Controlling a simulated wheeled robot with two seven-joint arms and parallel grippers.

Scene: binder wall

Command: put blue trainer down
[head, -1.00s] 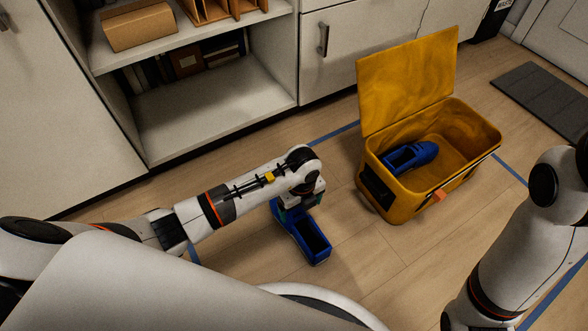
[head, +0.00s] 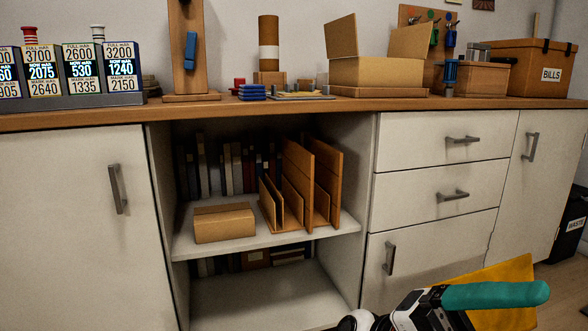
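No blue trainer shows in the present head view. My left gripper (head: 535,293) is low at the right, pointing right, with one long teal finger seen side-on. No trainer shows at its fingertip. I cannot tell how far its fingers are apart. Part of the yellow box's raised lid (head: 512,272) shows behind the finger; the rest of the box is out of view. My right gripper is not in view.
A wooden counter (head: 300,107) with signs, boxes and small items runs across the view. Below are an open shelf (head: 255,238) with a cardboard box (head: 224,223) and wooden dividers, drawers, and closed cupboards. A black waste bin (head: 570,226) stands far right.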

